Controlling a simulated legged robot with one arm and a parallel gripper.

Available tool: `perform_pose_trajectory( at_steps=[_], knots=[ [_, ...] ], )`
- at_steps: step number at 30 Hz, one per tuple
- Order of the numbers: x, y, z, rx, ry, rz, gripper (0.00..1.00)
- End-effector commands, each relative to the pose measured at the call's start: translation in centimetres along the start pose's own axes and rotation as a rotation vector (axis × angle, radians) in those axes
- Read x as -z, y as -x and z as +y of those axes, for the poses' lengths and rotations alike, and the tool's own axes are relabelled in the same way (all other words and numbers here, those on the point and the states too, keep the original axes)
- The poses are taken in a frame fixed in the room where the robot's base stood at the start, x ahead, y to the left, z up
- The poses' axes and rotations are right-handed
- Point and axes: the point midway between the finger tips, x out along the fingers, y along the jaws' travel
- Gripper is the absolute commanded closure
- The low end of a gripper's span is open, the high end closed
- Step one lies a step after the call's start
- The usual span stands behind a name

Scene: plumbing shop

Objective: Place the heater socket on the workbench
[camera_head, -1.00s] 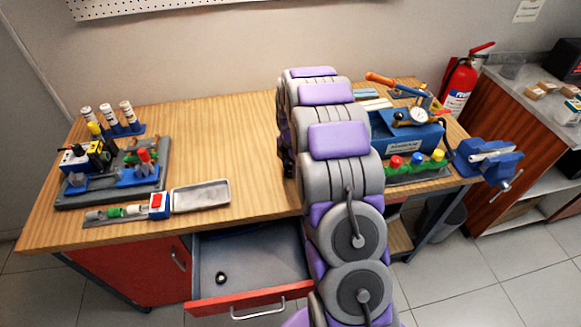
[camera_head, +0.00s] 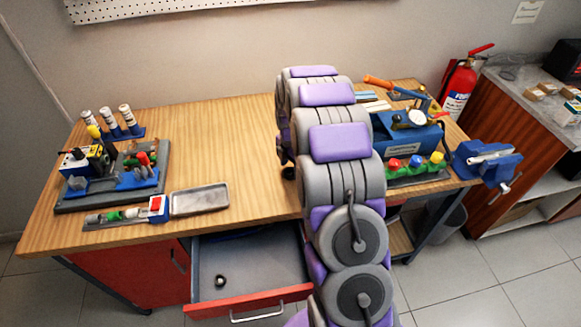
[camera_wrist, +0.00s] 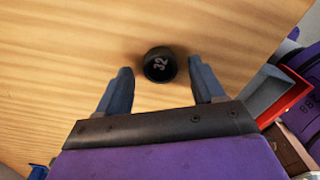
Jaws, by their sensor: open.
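The heater socket (camera_wrist: 160,66) is a short black cylinder marked "32". In the wrist view it sits on the wooden workbench top (camera_wrist: 60,50), its marked face toward the camera. My gripper (camera_wrist: 160,63) is open, one finger on each side of the socket, with visible gaps between. The workbench (camera_head: 225,130) fills the middle of the head view. There my gripper is hidden behind my arm, and a small dark shape shows at the arm's left edge; I cannot tell for sure that it is the socket.
A red drawer (camera_head: 250,300) stands open below the front edge with a small dark round piece (camera_head: 221,281) inside. A grey tray (camera_head: 199,199) and a tool station (camera_head: 110,180) are at the left. A blue box (camera_head: 410,140) and vise (camera_head: 487,160) are at the right.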

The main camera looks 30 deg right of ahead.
Motion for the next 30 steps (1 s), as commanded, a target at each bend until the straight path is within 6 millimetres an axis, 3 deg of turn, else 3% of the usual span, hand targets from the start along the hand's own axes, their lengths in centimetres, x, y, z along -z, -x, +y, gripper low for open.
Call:
perform_pose_trajectory(
  at_steps=[12,16,22,26,30],
  knots=[
    [-0.1,8.5,0.2,-0.007,0.000,-0.004,0.32],
    [0.0,10.0,0.1,-0.004,0.000,-0.001,0.32],
    [0.2,10.6,0.0,-0.001,-0.007,-0.001,0.32],
    [1.8,11.9,-1.1,0.003,-0.074,0.005,0.32],
    [5.4,14.7,-3.7,0.013,-0.239,0.011,0.32]
  ],
)
